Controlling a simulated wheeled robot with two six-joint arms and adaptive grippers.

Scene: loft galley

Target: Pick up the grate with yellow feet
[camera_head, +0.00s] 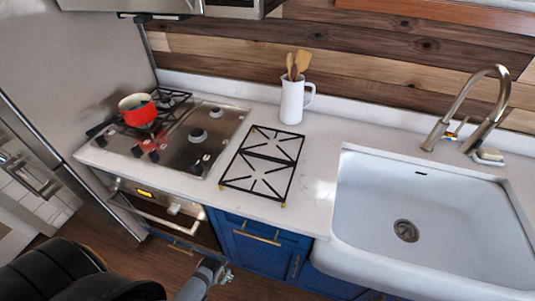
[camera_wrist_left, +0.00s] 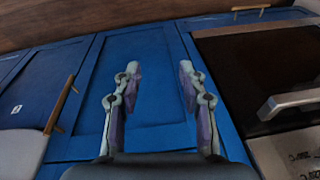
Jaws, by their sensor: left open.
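The grate with yellow feet (camera_head: 263,157) is a black rectangular frame with crossed bars. It lies flat on the white counter between the cooktop and the sink, and small yellow feet show at its corners. My left gripper (camera_head: 222,274) is at the bottom of the head view, low in front of the blue cabinets and well below the grate. In the left wrist view my left gripper (camera_wrist_left: 160,76) is open and empty, with blue cabinet doors beyond its fingers. The grate is not in the wrist view. My right gripper is not in view.
The cooktop (camera_head: 208,147) holds a red pot (camera_head: 137,109) on another black grate at its back left. A white jug (camera_head: 292,101) with wooden utensils stands behind the grate. The white sink (camera_head: 405,191) is at right. An oven handle (camera_wrist_left: 290,100) juts out in the wrist view.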

